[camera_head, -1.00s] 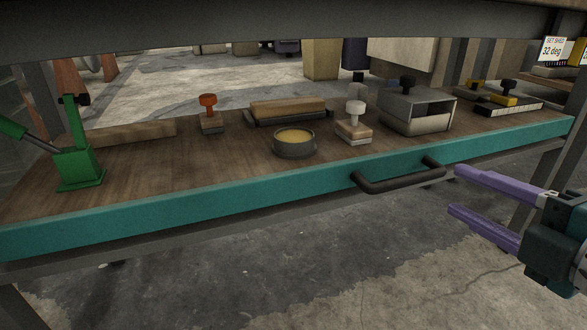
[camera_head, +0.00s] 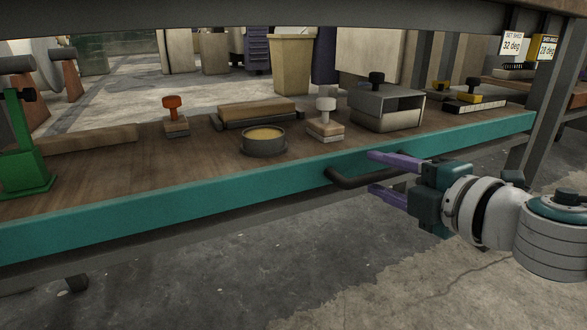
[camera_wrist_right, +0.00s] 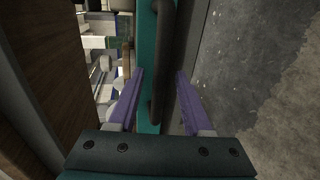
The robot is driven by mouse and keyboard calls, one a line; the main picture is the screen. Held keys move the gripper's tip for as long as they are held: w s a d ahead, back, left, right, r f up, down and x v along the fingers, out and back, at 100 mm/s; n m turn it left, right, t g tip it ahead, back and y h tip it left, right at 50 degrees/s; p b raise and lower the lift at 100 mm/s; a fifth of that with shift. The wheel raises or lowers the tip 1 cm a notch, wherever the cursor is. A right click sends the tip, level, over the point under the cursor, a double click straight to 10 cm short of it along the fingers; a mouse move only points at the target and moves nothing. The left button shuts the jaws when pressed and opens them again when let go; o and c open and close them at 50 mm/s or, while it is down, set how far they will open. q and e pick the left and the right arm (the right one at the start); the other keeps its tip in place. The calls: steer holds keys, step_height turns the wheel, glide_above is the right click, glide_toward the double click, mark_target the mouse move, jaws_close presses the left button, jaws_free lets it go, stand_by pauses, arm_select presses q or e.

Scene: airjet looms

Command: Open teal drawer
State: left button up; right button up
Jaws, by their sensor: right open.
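The teal drawer front (camera_head: 200,210) runs along the front edge of the wooden worktop in the head view. Its dark bar handle (camera_head: 352,182) sits toward the right part of that front. My right gripper (camera_head: 377,174) is open at the handle's right part, one purple finger above the bar and one below. In the right wrist view the handle (camera_wrist_right: 163,60) runs between the two spread fingers of the right gripper (camera_wrist_right: 158,85), over the teal front (camera_wrist_right: 146,75). I cannot tell whether a finger touches it. My left gripper is not in view.
On the worktop (camera_head: 110,175) stand a green lever press (camera_head: 20,160), a round tin (camera_head: 264,142), an orange-knobbed stamp (camera_head: 174,118), a white-knobbed stamp (camera_head: 326,118) and a grey metal box (camera_head: 386,110). A grey beam crosses above. The floor in front is clear.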

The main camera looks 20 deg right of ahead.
steer(key=shift+w, duration=0.2)
steer(key=shift+c, duration=0.3)
jaws_close()
stand_by(1.0)
